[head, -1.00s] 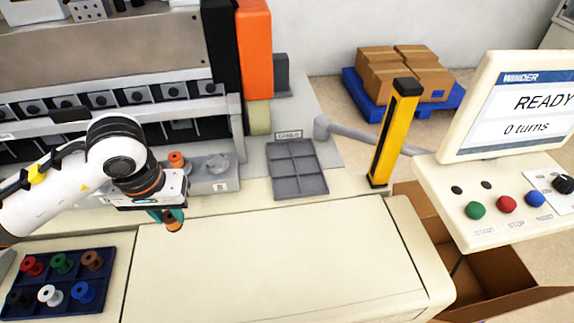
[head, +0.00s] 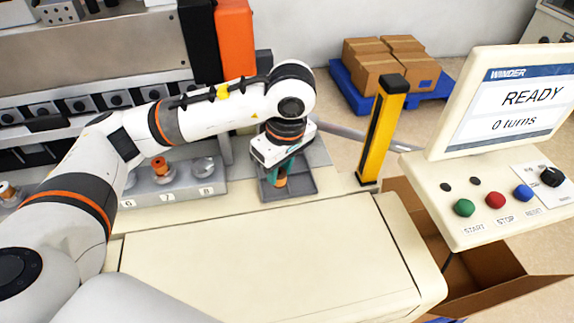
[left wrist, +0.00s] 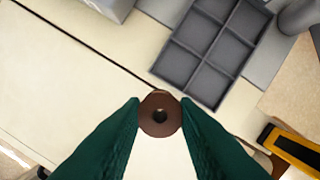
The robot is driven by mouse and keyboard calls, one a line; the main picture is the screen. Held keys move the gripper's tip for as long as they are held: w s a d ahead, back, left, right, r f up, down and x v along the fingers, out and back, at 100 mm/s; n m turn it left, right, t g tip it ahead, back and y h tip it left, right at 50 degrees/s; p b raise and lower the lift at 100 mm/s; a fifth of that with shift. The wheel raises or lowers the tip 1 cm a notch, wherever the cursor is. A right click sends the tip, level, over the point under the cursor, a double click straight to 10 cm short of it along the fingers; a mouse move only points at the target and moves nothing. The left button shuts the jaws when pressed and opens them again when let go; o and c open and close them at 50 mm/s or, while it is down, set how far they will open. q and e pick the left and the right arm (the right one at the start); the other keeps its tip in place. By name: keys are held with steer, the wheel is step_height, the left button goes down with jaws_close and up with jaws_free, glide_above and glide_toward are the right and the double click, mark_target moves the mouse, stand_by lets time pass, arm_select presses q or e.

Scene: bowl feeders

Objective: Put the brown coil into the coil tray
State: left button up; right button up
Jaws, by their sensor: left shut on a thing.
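The brown coil (left wrist: 161,114) is pinched between the green fingertips of my left gripper (left wrist: 160,118), seen end-on in the left wrist view. The tray has several square compartments, and those showing in the left wrist view (left wrist: 206,51) are empty. In that view the coil appears apart from the tray, beyond its lower edge. My right gripper does not show.
A grey row of numbered stations (head: 178,185) stands left of the tray, with an orange spool (head: 159,167) on it. A yellow post (head: 383,130) stands right of the tray. The cream worktop (head: 250,255) in front is clear.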

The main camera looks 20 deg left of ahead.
arm_select(q)
steer(key=n, duration=0.5)
steer(key=shift+w+a+r+n+g, duration=0.25)
steer(key=shift+w+a+n+g, duration=0.1)
steer(key=shift+w+n+g, duration=0.05)
steer(key=n+g, duration=0.1)
steer(key=n, duration=0.5)
steer(key=n+t+h+p, duration=0.1)
steer(key=n+h+p, duration=0.25)
steer(key=n, duration=2.35)
glide_above(277, 190)
steer(key=f, duration=0.5)
steer(key=a+f, duration=0.1)
steer(key=f, duration=0.2)
steer(key=shift+f+p, duration=0.3)
steer(key=shift+p, duration=0.05)
steer(key=shift+w+f, duration=0.1)
steer(key=shift+f, duration=0.2)
